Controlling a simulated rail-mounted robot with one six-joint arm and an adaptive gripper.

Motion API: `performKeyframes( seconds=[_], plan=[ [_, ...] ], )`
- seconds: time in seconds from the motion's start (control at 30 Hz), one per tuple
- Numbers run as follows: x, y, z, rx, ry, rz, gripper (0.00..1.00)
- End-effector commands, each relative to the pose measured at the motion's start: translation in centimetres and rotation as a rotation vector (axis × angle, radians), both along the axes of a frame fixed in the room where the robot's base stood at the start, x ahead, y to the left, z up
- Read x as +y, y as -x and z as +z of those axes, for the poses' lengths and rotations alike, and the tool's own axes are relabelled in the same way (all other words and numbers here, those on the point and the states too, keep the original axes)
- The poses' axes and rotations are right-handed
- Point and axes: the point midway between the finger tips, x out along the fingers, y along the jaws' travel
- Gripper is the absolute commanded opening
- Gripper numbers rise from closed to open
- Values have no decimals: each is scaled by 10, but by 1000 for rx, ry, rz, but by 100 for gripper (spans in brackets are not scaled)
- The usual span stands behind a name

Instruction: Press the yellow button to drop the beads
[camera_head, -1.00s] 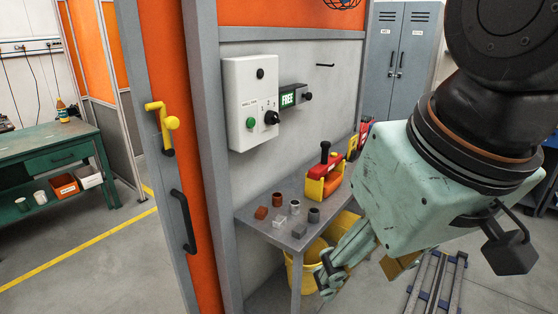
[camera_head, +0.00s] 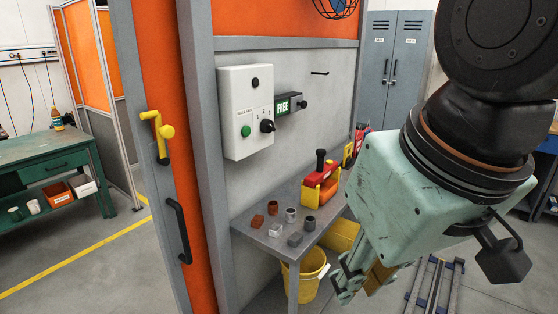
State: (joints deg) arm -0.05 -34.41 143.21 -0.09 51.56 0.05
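I see no button that is clearly yellow. A white control box (camera_head: 238,90) on the grey wall panel carries a green button (camera_head: 245,131), a black rotary knob (camera_head: 267,126) and a black round part near its top. A red and yellow device (camera_head: 321,185) with a black top stands on the small grey table. No beads can be made out. My gripper (camera_head: 343,287) hangs low at the right of the table, apart from the box, pointing down and left. Its fingers are partly hidden by its own body, and I cannot tell whether they are open.
The grey table (camera_head: 250,225) holds several small brown and grey blocks and rings. A yellow bucket (camera_head: 305,280) stands beneath it. A yellow latch (camera_head: 158,133) and black handle (camera_head: 180,230) stick out from the orange door. A green workbench (camera_head: 50,170) is at left, grey lockers (camera_head: 392,65) behind.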

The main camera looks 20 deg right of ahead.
Motion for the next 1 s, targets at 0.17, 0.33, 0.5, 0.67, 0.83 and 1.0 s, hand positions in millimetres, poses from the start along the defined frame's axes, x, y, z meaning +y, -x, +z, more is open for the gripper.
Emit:
performKeyframes(
  seconds=[0.17, 0.33, 0.5, 0.67, 0.83, 1.0],
  plan=[
    [0, 0, 0, 0, 0, 0, 1],
    [0, 0, 0, 0, 0, 0, 0],
    [0, 0, 0, 0, 0, 0, 0],
    [0, 0, 0, 0, 0, 0, 0],
    [0, 0, 0, 0, 0, 0, 0],
    [0, 0, 0, 0, 0, 0, 0]
  ],
)
